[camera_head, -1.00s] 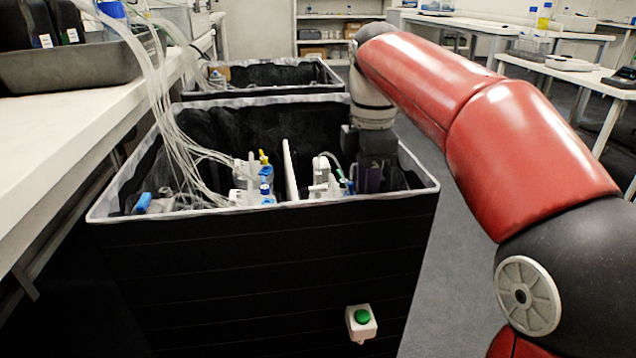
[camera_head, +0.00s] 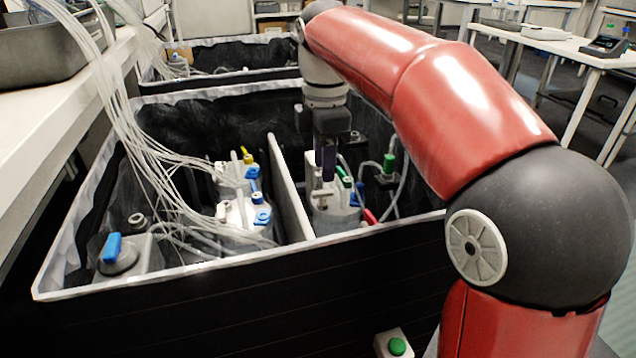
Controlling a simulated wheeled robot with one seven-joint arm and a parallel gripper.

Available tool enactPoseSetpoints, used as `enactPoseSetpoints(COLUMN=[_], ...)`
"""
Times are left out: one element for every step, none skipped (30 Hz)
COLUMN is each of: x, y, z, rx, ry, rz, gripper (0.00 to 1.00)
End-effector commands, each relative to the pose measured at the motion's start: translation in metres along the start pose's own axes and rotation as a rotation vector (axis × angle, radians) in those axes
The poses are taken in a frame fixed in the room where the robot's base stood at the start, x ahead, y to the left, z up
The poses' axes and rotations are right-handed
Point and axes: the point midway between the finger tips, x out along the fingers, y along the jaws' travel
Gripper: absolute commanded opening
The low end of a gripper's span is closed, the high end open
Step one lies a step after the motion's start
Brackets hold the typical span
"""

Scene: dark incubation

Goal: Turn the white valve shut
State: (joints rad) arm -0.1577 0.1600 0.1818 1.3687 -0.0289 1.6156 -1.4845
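My gripper (camera_head: 328,160) points down into the right compartment of the near black bin (camera_head: 230,315). Its dark fingers are just above or beside a pale vessel (camera_head: 332,215) with green and blue caps. Small white upright parts (camera_head: 316,180) show at the left of the fingers. I cannot tell for sure which of them is the white valve, nor whether the gripper touches it. The fingertips are too small and dark to show if they are open or shut.
A white divider (camera_head: 289,200) splits the bin. The left compartment holds vessels (camera_head: 240,212) with blue and yellow caps, a blue-handled part (camera_head: 112,247) and many clear tubes (camera_head: 135,140). A green-capped fitting (camera_head: 388,165) stands right of my gripper.

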Motion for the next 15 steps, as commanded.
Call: enactPoseSetpoints(x=[0.012, 0.017, 0.024, 0.029, 0.033, 0.039, 0.042, 0.046, 0.049, 0.052, 0.054, 0.056, 0.057, 0.057, 0.058], y=[-0.001, -0.001, -0.001, -0.001, -0.001, -0.001, -0.001, -0.001, -0.001, -0.001, 0.000, 0.000, 0.000, 0.000, 0.000], z=[0.000, 0.000, 0.000, 0.000, 0.000, 0.000, 0.000, 0.000, 0.000, 0.000, 0.000, 0.000, 0.000, 0.000, 0.000], rx=[0.000, 0.000, 0.000, 0.000, 0.000, 0.000, 0.000, 0.000, 0.000, 0.000, 0.000, 0.000, 0.000, 0.000, 0.000], ry=[0.000, 0.000, 0.000, 0.000, 0.000, 0.000, 0.000, 0.000, 0.000, 0.000, 0.000, 0.000, 0.000, 0.000, 0.000], rz=[-0.003, -0.003, -0.004, -0.002, -0.003, -0.002, -0.001, -0.002, -0.002, -0.001, 0.000, 0.000, 0.000, 0.000, 0.000], gripper=[0.34, 0.34, 0.34, 0.34, 0.34, 0.34, 0.34, 0.34, 0.34, 0.34, 0.34, 0.34, 0.34, 0.34, 0.34])
